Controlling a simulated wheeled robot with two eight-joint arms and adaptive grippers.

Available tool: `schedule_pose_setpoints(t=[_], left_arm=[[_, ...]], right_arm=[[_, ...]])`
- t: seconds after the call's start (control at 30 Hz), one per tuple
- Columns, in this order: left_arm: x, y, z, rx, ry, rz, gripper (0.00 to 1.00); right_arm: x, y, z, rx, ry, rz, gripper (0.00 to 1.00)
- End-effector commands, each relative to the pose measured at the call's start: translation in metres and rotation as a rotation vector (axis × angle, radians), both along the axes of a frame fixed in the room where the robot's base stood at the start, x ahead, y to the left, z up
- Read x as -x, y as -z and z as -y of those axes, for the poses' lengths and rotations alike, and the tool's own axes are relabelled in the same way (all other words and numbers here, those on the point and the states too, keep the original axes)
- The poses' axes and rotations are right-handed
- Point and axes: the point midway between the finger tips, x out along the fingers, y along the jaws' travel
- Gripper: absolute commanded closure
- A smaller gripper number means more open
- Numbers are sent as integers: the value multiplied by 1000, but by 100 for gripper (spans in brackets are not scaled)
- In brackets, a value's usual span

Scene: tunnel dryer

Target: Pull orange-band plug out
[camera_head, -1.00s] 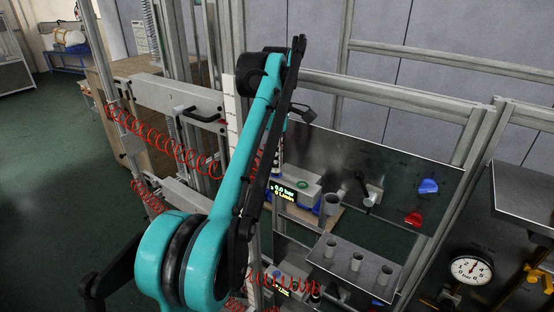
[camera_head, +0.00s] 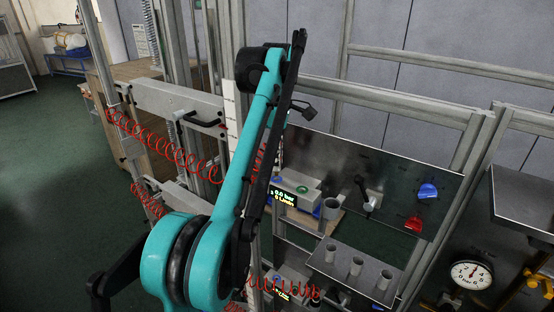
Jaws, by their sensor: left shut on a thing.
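My left arm comes up from the lower left and crosses the middle of the head view. My left gripper (camera_head: 303,109) is mostly hidden behind this arm; only a dark part beside the upper arm shows. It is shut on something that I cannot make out. I see no orange band, and the plug is not visible. The area behind the arm holds a grey unit with a lit display (camera_head: 283,197) reading about 0.0 bar and 0 L/min. My right gripper is not in view.
A metal panel carries a black-handled valve (camera_head: 368,195), a blue knob (camera_head: 427,191) and a red knob (camera_head: 414,224). A tray (camera_head: 330,262) below holds several grey cups. A round gauge (camera_head: 472,275) is at the lower right. Red coiled hoses (camera_head: 170,150) hang at the left.

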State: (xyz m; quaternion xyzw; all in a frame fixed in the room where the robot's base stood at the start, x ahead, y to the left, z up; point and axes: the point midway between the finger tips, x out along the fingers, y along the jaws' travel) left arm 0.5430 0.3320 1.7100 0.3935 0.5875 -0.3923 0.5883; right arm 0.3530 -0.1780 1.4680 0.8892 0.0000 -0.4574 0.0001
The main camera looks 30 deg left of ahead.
Motion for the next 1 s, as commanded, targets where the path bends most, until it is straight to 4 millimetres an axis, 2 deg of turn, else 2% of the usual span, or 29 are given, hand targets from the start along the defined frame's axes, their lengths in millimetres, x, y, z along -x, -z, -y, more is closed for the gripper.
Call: schedule_pose_setpoints(t=[0.23, 0.7, 1.0], left_arm=[[0, -4, 0, 0, 0, 0, 100], [-1, -40, 0, 0, 0, 0, 100], [0, -43, 0, 0, 0, 0, 100]], right_arm=[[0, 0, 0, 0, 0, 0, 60], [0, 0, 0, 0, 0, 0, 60], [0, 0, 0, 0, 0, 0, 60]])
